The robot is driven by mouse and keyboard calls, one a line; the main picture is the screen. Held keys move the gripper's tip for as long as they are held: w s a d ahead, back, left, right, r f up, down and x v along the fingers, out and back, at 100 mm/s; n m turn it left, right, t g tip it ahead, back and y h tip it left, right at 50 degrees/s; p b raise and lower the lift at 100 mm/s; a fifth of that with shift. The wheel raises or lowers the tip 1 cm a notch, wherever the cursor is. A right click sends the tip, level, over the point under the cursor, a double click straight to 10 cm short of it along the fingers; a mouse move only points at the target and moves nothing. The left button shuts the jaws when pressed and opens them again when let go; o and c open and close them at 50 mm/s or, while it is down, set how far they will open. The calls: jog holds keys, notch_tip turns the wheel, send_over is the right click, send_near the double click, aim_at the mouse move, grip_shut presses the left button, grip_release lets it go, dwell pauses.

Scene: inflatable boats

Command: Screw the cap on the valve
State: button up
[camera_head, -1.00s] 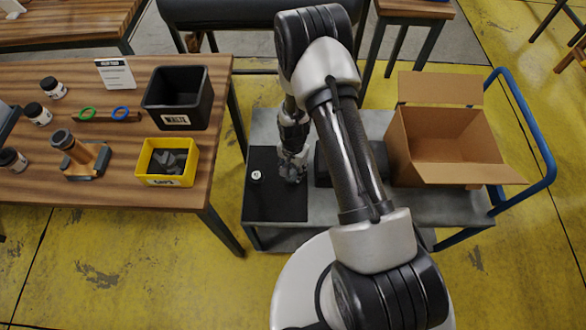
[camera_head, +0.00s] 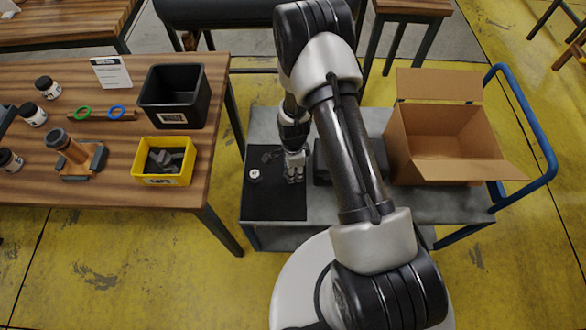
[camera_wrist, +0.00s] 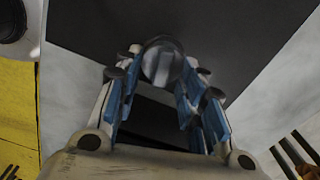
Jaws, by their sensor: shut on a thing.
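My gripper (camera_head: 294,178) is low over the black mat on the cart. In the wrist view its blue-padded fingers (camera_wrist: 160,95) are closed around a small round dark cap (camera_wrist: 162,62) with a lighter grey band. In the head view I cannot make out the cap. A small round white-topped piece (camera_head: 254,174) stands on the black mat (camera_head: 270,205), left of my gripper and apart from it. I cannot tell whether it is the valve; no other valve shows clearly. A yellow bin (camera_head: 164,181) on the bench holds several dark grey pieces.
An open cardboard box (camera_head: 450,165) stands on the right of the cart (camera_head: 330,205), beside the blue handle (camera_head: 530,120). The wooden bench (camera_head: 110,190) holds a black waste bin (camera_head: 174,118), jars, rings and a brown fixture (camera_head: 72,150). The mat's front part is clear.

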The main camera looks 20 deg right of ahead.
jog(key=shift+s+m, duration=0.1)
jog(key=shift+m, duration=0.8)
jog(key=shift+s+a+m, duration=0.1)
jog(key=shift+m, duration=1.1)
jog(key=m, duration=0.3)
jog(key=shift+s+b, duration=0.1)
jog(key=shift+b, duration=0.3)
jog(key=o, duration=0.8)
jog(key=shift+r, duration=0.15)
jog(key=shift+c, duration=0.2)
